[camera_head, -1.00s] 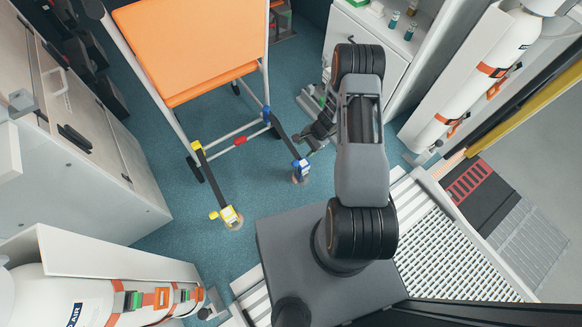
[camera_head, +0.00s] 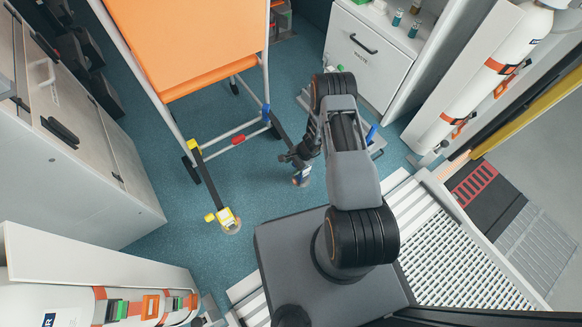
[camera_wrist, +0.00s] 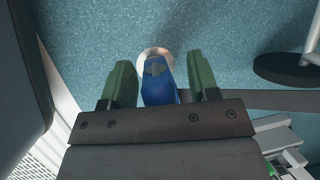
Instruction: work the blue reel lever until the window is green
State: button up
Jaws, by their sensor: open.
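The blue reel (camera_head: 301,177) is at the floor end of the stretcher frame's right dark strap, mostly covered by my gripper in the head view. In the wrist view, a blue part of the reel (camera_wrist: 158,88) with a grey mark on top lies between my two green fingers, with a round pale disc beyond it. My gripper (camera_head: 294,161) is open above the reel; it also shows in the wrist view (camera_wrist: 157,85). Small gaps show between the fingers and the blue part. I cannot make out the lever separately, and no window colour shows.
A yellow reel (camera_head: 228,217) ends the left strap. The orange stretcher (camera_head: 190,45) stands behind. A white waste cabinet (camera_head: 368,62) is at back right, and a blue upright piece (camera_head: 371,133) shows beside my arm. Blue floor is clear between the straps.

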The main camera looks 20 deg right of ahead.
jog(key=shift+a+f, duration=0.1)
grip_shut()
dwell(0.6)
